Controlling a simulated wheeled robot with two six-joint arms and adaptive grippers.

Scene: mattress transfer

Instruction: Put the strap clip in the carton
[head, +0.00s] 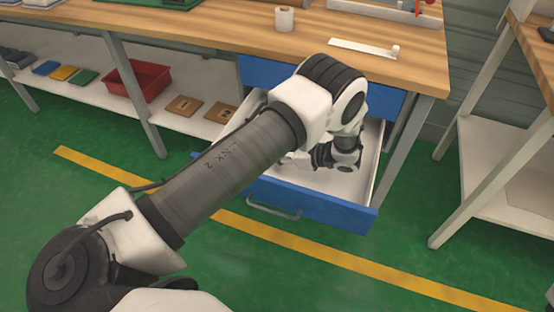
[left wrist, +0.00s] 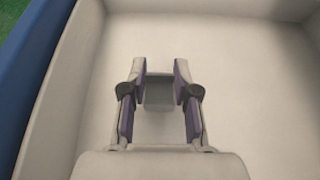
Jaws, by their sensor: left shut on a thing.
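My left arm reaches over an open blue-fronted drawer (head: 312,205). My left gripper (head: 322,155) is low inside the drawer, partly hidden by my own wrist in the head view. In the left wrist view, the left gripper (left wrist: 160,76) is shut on a small pale grey piece (left wrist: 158,92), which I take to be the strap clip. It sits between the two fingers above the drawer's pale floor (left wrist: 235,85). I cannot tell whether it touches the floor. I see no carton in either view. My right gripper is not in view.
The wooden workbench (head: 220,35) stands behind the drawer, with a white roll (head: 284,18) on top. A red bin (head: 138,80) is on the lower shelf at left. Another table (head: 500,165) stands at right. The drawer's pale walls surround the left gripper.

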